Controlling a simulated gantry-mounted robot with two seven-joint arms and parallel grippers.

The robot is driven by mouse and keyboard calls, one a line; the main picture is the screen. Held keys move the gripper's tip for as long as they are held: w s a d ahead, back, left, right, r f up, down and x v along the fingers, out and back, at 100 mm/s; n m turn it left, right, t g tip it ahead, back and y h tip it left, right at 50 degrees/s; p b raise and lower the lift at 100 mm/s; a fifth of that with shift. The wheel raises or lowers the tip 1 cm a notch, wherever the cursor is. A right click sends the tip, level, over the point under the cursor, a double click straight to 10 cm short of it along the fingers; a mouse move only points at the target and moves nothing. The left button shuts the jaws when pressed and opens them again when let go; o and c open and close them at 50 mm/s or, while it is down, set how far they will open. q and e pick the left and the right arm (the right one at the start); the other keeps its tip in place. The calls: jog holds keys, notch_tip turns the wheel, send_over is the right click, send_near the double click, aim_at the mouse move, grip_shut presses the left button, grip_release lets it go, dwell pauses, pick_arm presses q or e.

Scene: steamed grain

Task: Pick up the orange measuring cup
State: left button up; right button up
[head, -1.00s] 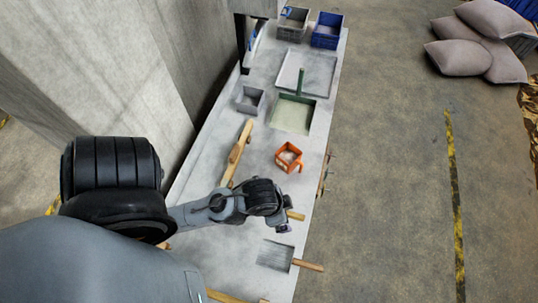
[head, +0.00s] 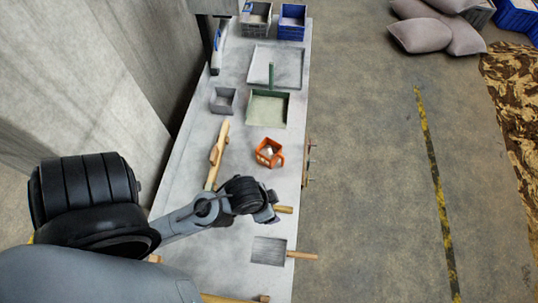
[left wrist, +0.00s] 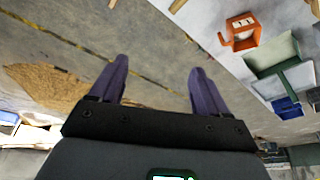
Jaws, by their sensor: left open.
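The orange measuring cup (head: 268,152) is a small square cup with a handle, standing upright on the grey table with something pale inside. It also shows at the upper right of the left wrist view (left wrist: 243,36). My left gripper (left wrist: 160,80) is open and empty; its two purple fingers are apart with floor seen between them. In the head view the left gripper (head: 272,212) is near the table's right side, nearer to me than the cup and apart from it. The fingers are mostly hidden there by the wrist. My right gripper is not in view.
A green tray (head: 267,109) and small grey bin (head: 222,98) stand beyond the cup. A wooden tool (head: 217,155) lies to its left. A flat grey scraper with wooden handle (head: 303,256) lies nearer. Grey and blue crates (head: 292,24) stand at the far end.

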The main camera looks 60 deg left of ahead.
pick_arm(q)
jog(key=shift+a, duration=0.1)
jog(key=c, duration=0.7)
jog(key=shift+c, duration=0.2)
